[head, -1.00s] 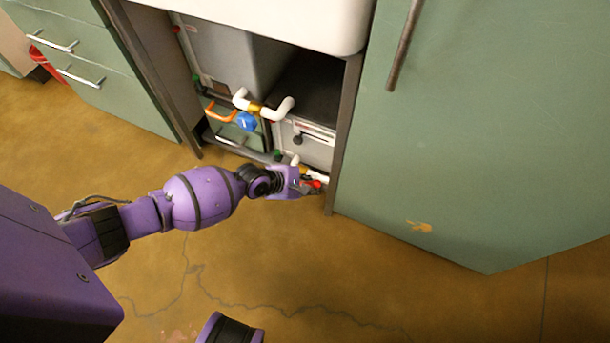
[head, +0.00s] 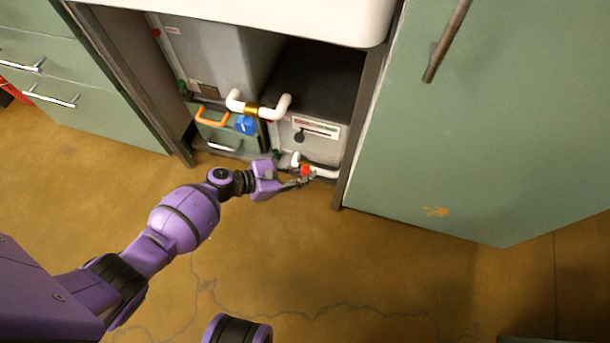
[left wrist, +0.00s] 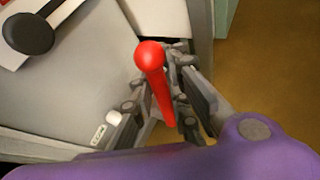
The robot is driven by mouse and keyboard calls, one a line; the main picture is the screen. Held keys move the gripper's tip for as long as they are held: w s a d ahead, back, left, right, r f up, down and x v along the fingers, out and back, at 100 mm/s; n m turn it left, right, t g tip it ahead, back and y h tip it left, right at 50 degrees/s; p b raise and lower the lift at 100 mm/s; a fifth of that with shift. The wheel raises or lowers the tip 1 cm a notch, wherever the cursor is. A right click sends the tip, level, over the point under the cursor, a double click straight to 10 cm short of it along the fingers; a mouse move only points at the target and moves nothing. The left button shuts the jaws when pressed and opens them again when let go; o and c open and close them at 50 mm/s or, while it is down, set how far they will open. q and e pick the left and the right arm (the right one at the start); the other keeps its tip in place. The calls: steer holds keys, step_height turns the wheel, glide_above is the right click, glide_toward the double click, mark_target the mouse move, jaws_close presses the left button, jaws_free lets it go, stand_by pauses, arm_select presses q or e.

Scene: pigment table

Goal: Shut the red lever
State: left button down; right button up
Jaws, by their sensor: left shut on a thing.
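The red lever (left wrist: 152,68) stands between my left gripper's fingers in the left wrist view, its round knob toward the camera. In the head view only a small red part of the lever (head: 305,171) shows, on a white pipe (head: 324,173) low in the open cabinet bay. My left gripper (head: 301,182) is at the lever and shut on it; it also shows in the left wrist view (left wrist: 172,100). The fingers hide part of the lever. My right gripper is not in view.
A blue valve handle (head: 245,125) and an upper white pipe with a brass fitting (head: 252,111) are above and left. A grey box with a black knob (head: 299,137) stands behind the lever. A green cabinet door (head: 480,130) borders the right. The floor in front is clear.

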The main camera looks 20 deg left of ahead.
arm_select(q)
steer(key=shift+a+r+n+t+h, duration=0.15)
steer(key=shift+a+n+h, duration=0.2)
steer(key=shift+h, duration=0.25)
steer(key=shift+a+n+t+h, duration=0.15)
steer(key=shift+a+n+h, duration=0.15)
steer(key=shift+h, duration=0.3)
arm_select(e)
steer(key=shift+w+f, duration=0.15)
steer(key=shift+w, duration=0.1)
arm_select(q)
steer(key=shift+a, duration=0.25)
steer(key=c, duration=1.7)
jaws_free()
steer(key=shift+a, duration=0.15)
steer(key=shift+c, duration=0.2)
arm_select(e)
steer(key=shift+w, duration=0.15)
arm_select(q)
steer(key=v, duration=1.2)
